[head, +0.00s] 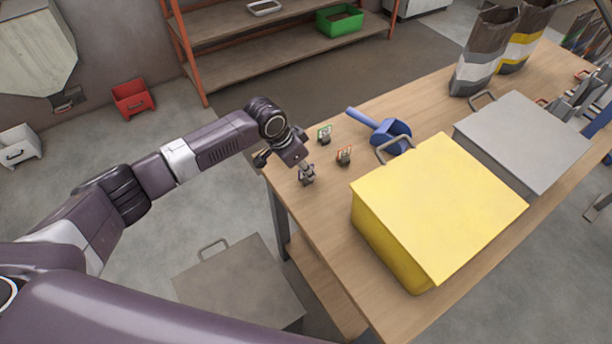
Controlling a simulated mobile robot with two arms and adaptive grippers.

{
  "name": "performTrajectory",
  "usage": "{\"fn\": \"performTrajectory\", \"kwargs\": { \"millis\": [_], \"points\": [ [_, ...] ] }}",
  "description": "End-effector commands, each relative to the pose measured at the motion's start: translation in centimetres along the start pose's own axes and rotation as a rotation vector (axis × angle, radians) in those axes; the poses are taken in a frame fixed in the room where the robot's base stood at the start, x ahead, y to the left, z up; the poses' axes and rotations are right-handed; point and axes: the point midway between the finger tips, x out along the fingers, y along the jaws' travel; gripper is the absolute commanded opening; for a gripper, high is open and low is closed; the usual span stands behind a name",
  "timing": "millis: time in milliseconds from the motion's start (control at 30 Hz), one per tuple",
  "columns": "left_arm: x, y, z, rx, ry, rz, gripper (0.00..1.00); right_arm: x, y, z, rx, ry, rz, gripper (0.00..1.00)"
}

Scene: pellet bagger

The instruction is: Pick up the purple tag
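My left gripper (304,171) reaches down over the near left corner of the wooden table, its fingertips small and dark at this distance. I cannot make out a clearly purple tag; a small dark shape at the fingertips may be the tag or part of the gripper. Whether the fingers are open or shut does not show. A tag with a green frame (325,135) stands just behind the gripper, and one with a red-orange frame (344,155) stands to its right. My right gripper is not in view.
A blue scoop (388,134), a yellow lidded bin (440,210) and a grey lidded bin (522,140) stand on the table (315,235) to the right. Bags (486,50) stand at the far end. A grey bin (240,283) is on the floor left of the table.

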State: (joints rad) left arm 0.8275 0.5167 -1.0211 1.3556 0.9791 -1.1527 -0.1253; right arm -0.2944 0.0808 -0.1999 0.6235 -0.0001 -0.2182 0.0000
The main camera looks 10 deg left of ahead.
Motion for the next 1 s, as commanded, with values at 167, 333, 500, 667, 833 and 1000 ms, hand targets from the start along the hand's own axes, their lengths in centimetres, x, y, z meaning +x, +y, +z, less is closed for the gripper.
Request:
{"fn": "performTrajectory", "kwargs": {
  "millis": [167,333,500,667,833,1000],
  "points": [
    [0.0,0.0,0.0,0.0,0.0,0.0,0.0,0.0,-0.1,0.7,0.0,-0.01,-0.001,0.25],
    [-0.1,0.0,0.0,0.0,0.001,0.0,0.0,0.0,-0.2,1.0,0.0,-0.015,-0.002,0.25],
    [-0.7,0.0,-0.3,0.0,0.002,0.0,0.0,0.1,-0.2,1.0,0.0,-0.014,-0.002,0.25],
    [-2.5,-0.1,-1.1,0.002,0.004,-0.001,0.0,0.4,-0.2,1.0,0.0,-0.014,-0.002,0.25],
    [-5.9,-0.1,-2.6,0.003,0.006,-0.003,0.0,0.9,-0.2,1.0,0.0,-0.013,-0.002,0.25],
    [-10.0,-0.1,-4.3,0.002,0.006,-0.003,0.0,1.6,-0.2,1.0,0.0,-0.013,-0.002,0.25]
  ]
}}
